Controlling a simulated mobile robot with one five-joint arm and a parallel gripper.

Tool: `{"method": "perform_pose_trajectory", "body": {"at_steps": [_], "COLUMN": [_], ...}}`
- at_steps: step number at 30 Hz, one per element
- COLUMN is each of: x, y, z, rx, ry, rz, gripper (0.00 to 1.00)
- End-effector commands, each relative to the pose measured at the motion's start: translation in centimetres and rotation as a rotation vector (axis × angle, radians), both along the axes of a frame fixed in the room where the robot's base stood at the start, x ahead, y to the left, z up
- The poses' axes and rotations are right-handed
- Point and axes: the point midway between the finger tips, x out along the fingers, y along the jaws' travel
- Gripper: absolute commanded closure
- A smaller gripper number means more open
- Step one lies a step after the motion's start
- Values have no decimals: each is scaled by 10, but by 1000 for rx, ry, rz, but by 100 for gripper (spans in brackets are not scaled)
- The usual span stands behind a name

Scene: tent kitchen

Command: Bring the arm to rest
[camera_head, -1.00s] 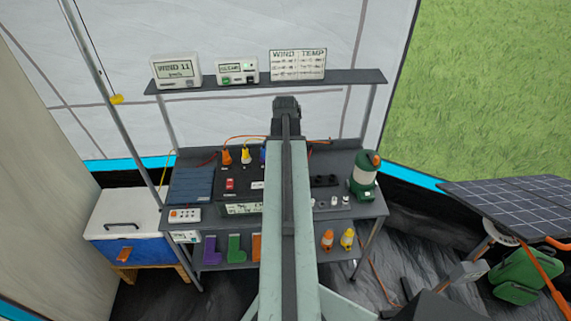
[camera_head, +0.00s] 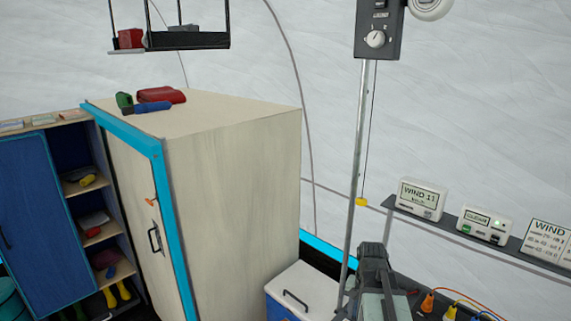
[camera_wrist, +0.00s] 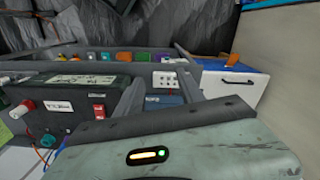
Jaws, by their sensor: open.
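My gripper (camera_head: 373,252) shows at the lower right of the head view, at the end of my raised arm. It is in front of the white-lidded blue box and the left end of the shelf area. In the wrist view its two grey fingers (camera_wrist: 158,92) stand apart with nothing held between them. Behind that gap are a white socket strip (camera_wrist: 166,80) and a dark blue panel on the workbench. Most of my arm is outside the head view.
A tall wooden cabinet (camera_head: 235,190) stands left of my gripper, with a blue-doored cupboard (camera_head: 40,215) beyond. A metal pole (camera_head: 362,150) rises close behind my gripper. A wall shelf (camera_head: 450,232) with displays is at right. A blue box (camera_wrist: 228,80) stands beside the workbench.

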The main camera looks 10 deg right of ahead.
Motion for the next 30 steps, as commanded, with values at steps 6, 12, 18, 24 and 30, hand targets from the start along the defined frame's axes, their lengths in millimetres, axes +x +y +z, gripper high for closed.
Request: {"method": "perform_pose_trajectory", "body": {"at_steps": [6, 12, 18, 24, 30], "x": [6, -10, -8, -8, -8], "y": [155, 185, 185, 184, 184], "z": [-8, -8, -8, -8, -8], "rx": [-1, -1, 0, 0, 0], "ry": [0, 0, 0, 0, 0], "rz": [398, 653, 693, 690, 689], "gripper": [55, 55, 55, 55, 55]}}
